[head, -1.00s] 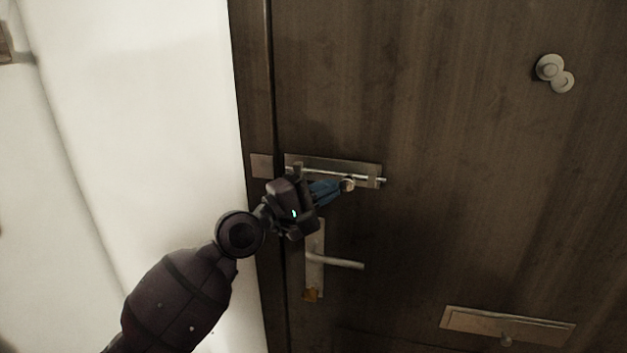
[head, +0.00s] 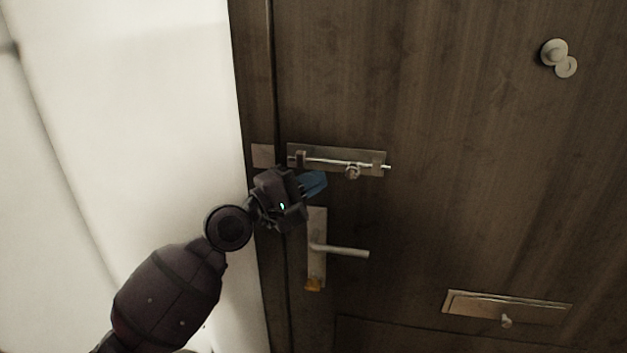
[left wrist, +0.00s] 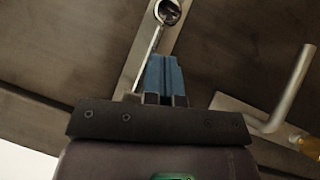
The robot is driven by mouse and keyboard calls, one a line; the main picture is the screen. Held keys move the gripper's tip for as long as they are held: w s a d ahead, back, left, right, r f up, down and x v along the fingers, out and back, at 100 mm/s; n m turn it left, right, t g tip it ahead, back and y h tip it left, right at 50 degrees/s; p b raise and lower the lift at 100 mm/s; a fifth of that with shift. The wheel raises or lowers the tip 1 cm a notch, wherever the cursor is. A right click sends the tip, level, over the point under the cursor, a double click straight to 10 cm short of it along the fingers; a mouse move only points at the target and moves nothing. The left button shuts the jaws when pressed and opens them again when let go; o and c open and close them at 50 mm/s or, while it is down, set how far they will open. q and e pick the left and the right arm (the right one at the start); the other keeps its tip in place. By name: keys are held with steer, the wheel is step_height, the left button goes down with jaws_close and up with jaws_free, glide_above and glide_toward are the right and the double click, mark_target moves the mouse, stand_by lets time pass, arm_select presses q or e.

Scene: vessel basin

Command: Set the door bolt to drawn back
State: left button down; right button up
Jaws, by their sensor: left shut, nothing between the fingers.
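The door bolt (head: 330,162) is a metal plate with a thin sliding rod and a round knob (head: 352,172) hanging below it. The rod's right end sticks out a little past the plate. No rod is seen crossing the gap to the keeper plate (head: 263,155) on the frame. My left gripper (head: 322,181) has blue fingers, shut and empty, just below and left of the knob, apart from it. In the left wrist view the blue fingers (left wrist: 166,76) point toward the ring-like knob (left wrist: 167,12), at the top edge. My right gripper is not in view.
A lever handle (head: 340,251) is on the door just below my left gripper. A letter slot (head: 506,307) is lower right and a round peephole fitting (head: 555,55) upper right. A white wall (head: 130,110) stands left of the frame. The door's middle is clear.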

arm_select(q)
steer(key=b+v, duration=0.1)
steer(key=v, duration=0.9)
steer(key=shift+a+b, duration=0.35)
steer(key=shift+b, duration=0.05)
steer(key=shift+w, duration=0.1)
